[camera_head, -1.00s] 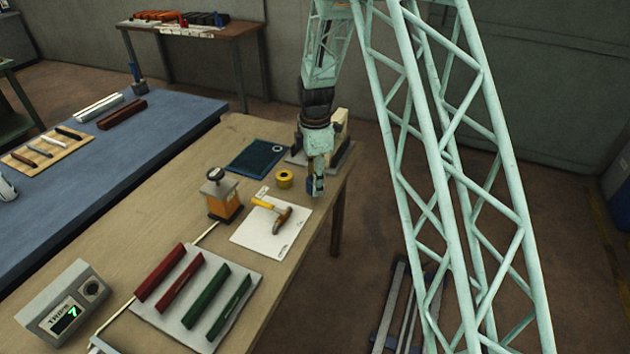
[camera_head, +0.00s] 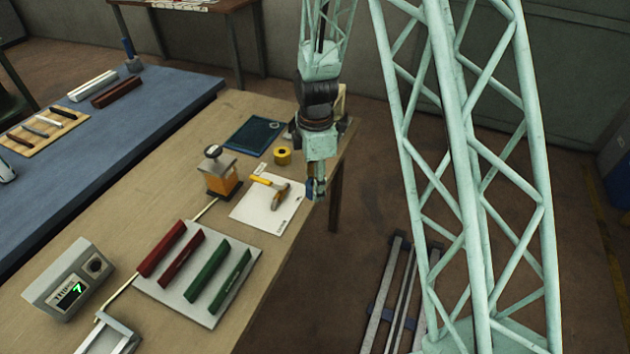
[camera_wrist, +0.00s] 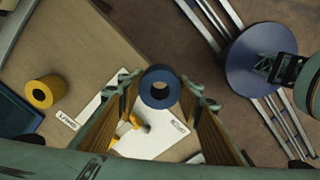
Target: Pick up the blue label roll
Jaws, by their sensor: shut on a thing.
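The blue label roll (camera_wrist: 160,87) is between the fingertips of my gripper (camera_wrist: 160,84) in the wrist view, with its round hole facing the camera. My gripper is shut on it. In the head view the roll (camera_head: 310,188) shows as a small blue patch at my gripper (camera_head: 316,190), above the right edge of the wooden table (camera_head: 130,230). Part of the roll is hidden there by my gripper.
A yellow roll (camera_head: 283,155) and a hammer (camera_head: 272,190) on a white sheet (camera_head: 262,212) are left of my gripper. A dark blue tray (camera_head: 252,135) lies behind. Red and green bars lie on a grey plate (camera_head: 190,290).

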